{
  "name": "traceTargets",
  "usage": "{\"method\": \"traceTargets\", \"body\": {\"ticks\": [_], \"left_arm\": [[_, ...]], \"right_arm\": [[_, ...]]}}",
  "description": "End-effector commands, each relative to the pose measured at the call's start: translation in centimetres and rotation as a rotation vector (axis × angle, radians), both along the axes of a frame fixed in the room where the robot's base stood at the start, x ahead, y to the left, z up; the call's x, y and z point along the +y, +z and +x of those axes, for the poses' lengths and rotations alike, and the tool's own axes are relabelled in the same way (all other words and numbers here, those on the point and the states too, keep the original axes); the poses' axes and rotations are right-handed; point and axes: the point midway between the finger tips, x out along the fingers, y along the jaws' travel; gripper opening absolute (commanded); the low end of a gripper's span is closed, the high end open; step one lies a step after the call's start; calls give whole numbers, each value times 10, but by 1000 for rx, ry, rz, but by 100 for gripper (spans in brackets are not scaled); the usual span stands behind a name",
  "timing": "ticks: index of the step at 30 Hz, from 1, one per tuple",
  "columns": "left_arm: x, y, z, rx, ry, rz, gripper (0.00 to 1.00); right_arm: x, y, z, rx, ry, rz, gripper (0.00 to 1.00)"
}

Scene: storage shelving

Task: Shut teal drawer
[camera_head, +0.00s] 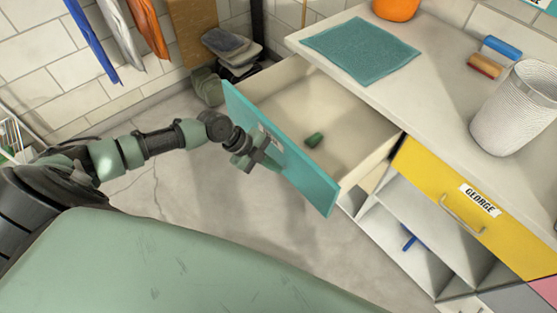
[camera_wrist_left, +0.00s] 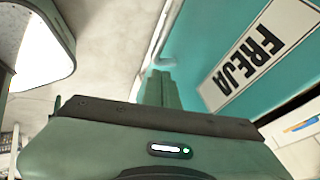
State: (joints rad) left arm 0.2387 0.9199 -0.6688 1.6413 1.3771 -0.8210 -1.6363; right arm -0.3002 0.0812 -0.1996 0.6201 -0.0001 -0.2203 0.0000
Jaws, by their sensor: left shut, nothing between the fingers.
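The teal drawer (camera_head: 290,170) is pulled out of the white cabinet, and its inside is visible from above. In the left wrist view the closed fingers (camera_wrist_left: 160,88) are beside the teal front (camera_wrist_left: 200,45), next to a white label reading FREJA (camera_wrist_left: 248,50). I cannot tell whether the fingers touch the front. My right gripper is not in view.
A yellow drawer (camera_head: 455,200) labelled GEORGE is closed to the right, above open shelves (camera_head: 405,240). The countertop holds a teal cloth (camera_head: 360,48), a white ribbed bin (camera_head: 515,108) and brushes (camera_head: 490,62). Shoes (camera_head: 230,50) stand by the wall. The floor before the drawer is clear.

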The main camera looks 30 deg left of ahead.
Motion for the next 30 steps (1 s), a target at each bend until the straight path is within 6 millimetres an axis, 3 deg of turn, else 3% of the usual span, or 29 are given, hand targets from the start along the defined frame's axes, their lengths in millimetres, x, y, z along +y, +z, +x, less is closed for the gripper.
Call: {"method": "traceTargets", "body": {"ticks": [6, 19, 23, 30], "left_arm": [[-6, 0, 14, 3, 0, -1, 0], [-7, -2, 17, 2, 0, 0, 0], [-10, -4, 24, 0, 0, -1, 0], [-26, -7, 61, -3, 0, -4, 0]], "right_arm": [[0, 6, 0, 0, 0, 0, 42], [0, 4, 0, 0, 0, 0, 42], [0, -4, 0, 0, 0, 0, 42], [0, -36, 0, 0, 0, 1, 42]]}}
